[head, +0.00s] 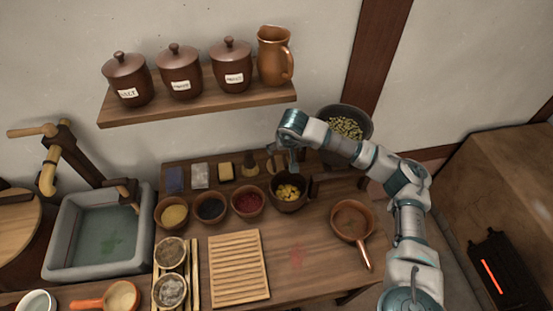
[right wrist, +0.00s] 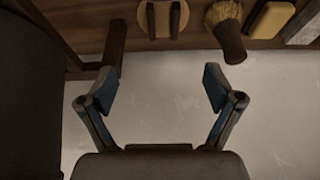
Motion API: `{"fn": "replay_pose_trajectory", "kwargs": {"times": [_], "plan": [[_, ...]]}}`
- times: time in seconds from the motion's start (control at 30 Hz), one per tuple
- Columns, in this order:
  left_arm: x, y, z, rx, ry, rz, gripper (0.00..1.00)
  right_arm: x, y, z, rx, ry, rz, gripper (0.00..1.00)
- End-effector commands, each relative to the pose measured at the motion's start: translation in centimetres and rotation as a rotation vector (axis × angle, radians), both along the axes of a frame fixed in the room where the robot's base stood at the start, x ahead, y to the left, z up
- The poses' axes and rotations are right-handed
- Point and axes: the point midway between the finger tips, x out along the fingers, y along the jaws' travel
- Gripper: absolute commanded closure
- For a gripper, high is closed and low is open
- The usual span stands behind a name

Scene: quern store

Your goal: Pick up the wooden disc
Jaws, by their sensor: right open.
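The likely wooden disc (right wrist: 162,20) shows at the top edge of the right wrist view, a pale round piece with two dark strips over it, partly cut off. In the head view it is a small tan shape (head: 271,166) at the back of the table, partly hidden by my right gripper. My right gripper (head: 290,160) hangs over the back edge of the table close to the disc. In the right wrist view the gripper (right wrist: 158,88) has its fingers wide apart with nothing between them. My left gripper is not in view.
A brush (head: 250,165) and a yellow block (head: 226,171) stand left of the disc. A dark pot of yellow pieces (head: 288,204) is in front, and a dark bucket (head: 360,118) is at the right. A shelf (head: 200,106) with jars hangs above.

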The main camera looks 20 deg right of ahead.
Motion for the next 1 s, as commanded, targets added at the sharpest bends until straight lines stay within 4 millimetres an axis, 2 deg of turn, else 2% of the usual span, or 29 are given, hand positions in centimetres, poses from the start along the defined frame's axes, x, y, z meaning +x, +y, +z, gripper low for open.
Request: {"fn": "replay_pose_trajectory", "kwargs": {"times": [0.03, 0.2, 0.4, 0.67, 0.9, 1.0], "plan": [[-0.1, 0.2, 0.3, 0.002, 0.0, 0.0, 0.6, 0.3, 0.0, -1.3, 0.0, 0.007, -0.001, 0.09], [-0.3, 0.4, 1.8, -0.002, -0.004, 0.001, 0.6, 1.9, 0.0, -5.2, -0.001, 0.008, -0.001, 0.09], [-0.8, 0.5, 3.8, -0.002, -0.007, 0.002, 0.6, 3.5, -0.4, -8.9, 0.002, 0.006, -0.001, 0.09], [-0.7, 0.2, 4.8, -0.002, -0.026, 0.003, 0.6, 4.4, -1.0, -10.9, 0.007, 0.004, -0.002, 0.09], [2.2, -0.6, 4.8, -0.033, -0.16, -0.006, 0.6, 6.0, -1.4, -14.3, 0.006, 0.007, -0.002, 0.09], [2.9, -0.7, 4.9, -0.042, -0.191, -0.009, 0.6, 6.3, -1.3, -14.7, 0.004, 0.003, -0.001, 0.09]]}}
